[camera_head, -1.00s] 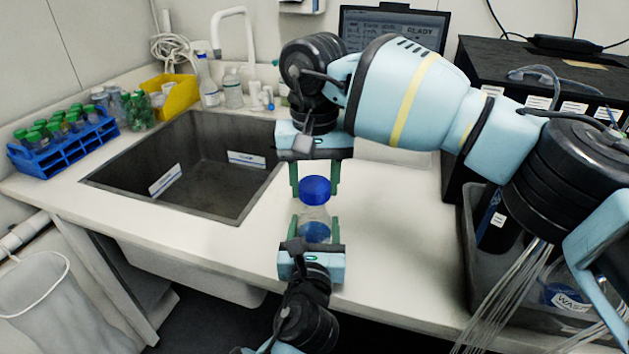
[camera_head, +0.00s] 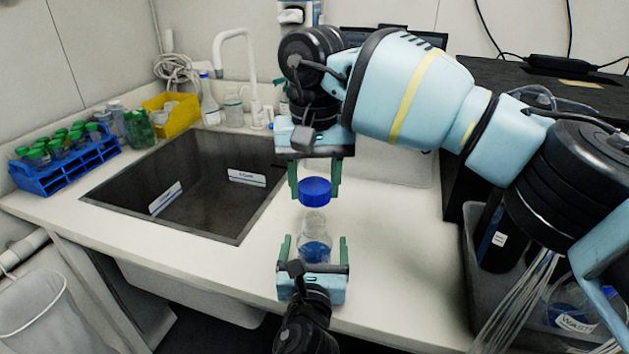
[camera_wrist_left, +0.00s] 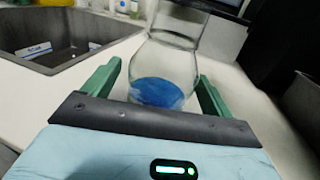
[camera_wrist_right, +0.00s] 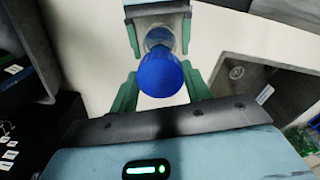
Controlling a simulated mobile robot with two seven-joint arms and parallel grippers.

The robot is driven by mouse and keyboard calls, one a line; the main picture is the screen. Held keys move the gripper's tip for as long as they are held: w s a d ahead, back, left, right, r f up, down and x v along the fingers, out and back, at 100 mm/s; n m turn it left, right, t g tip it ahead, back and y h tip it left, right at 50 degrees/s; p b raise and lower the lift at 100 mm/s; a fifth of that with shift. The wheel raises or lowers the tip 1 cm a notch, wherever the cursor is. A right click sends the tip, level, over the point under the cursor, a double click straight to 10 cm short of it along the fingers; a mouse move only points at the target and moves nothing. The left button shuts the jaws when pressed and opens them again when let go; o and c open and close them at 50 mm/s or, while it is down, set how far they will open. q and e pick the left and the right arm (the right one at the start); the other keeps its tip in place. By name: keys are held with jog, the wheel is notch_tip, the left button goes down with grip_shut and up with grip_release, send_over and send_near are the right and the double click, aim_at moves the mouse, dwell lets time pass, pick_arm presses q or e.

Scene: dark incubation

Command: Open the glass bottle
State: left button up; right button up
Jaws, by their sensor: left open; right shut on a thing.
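The clear glass bottle (camera_head: 313,226) stands upright on the white counter with blue liquid in its base. It also shows in the left wrist view (camera_wrist_left: 172,58). My left gripper (camera_head: 314,250) is open, its green fingers apart on either side of the bottle's lower part. My right gripper (camera_head: 315,178) is shut on the blue cap (camera_head: 314,192), which it holds just above the bottle's mouth. A small gap shows between cap and neck in the head view. In the right wrist view the cap (camera_wrist_right: 160,76) hides part of the bottle.
A sink (camera_head: 205,213) lies to the left. A blue rack (camera_head: 65,168) with green-capped tubes and a yellow bin (camera_head: 172,117) stand beyond it. A grey tub (camera_head: 480,280) is at the right. Counter between sink and tub is mostly clear.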

pick_arm(q)
jog(key=shift+s, duration=0.1)
jog(key=s, duration=1.2)
jog(key=shift+a, duration=0.35)
